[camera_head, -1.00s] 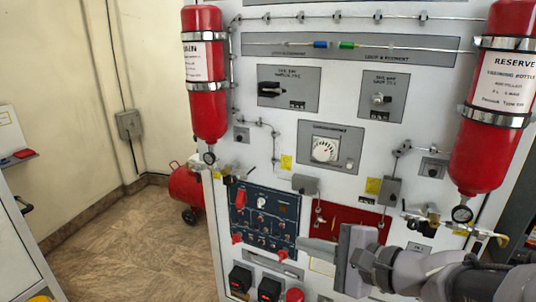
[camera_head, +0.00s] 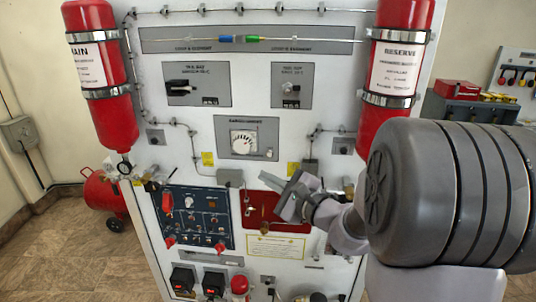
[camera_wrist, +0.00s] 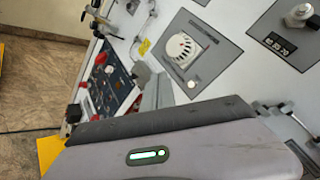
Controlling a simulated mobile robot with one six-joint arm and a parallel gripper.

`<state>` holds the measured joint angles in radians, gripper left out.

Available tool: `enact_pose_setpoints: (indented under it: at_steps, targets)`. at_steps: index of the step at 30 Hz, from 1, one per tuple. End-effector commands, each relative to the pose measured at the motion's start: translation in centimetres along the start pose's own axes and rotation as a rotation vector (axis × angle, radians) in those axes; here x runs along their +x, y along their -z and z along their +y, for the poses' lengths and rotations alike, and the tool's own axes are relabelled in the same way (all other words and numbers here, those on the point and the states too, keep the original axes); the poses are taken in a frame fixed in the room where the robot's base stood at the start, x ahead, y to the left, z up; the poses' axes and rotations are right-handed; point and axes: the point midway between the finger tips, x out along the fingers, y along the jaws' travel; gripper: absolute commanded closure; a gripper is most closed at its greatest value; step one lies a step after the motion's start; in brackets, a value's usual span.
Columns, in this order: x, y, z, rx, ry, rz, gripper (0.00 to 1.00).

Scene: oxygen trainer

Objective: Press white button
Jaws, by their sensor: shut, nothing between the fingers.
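A small white button (camera_head: 269,153) sits at the lower right of a white dial (camera_head: 243,142) on a grey plate (camera_head: 224,148) in the middle of the panel. The wrist view shows the white button (camera_wrist: 192,83) just below the dial (camera_wrist: 183,50), uncovered. My gripper (camera_head: 292,183) is shut and empty, below and a little right of the button in the head view. In the wrist view its fingers (camera_wrist: 158,90) show just left of the button. I cannot tell the gap to the panel; no contact shows.
Red bottles (camera_head: 100,75) (camera_head: 397,75) flank the panel. A blue switch panel (camera_head: 197,218) is lower left and a red plate (camera_head: 274,212) lies behind my gripper. Thin pipes and grey boxes (camera_head: 230,178) stick out near the dial.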

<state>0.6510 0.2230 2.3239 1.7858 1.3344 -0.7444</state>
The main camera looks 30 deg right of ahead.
Motion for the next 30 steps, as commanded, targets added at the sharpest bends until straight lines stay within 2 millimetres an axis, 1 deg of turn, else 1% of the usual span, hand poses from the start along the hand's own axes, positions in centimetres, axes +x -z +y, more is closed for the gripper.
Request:
enact_pose_setpoints:
  at_steps: [9,15,21,30]
  targets:
    - [3.2,2.2,-2.5,0.0,-0.002,0.0,1.0]
    - [4.8,3.5,-3.5,-0.001,-0.001,0.0,1.0]
    - [5.4,3.9,-3.9,0.0,-0.001,0.0,1.0]
    - [5.5,3.9,-3.9,0.0,-0.001,0.0,1.0]
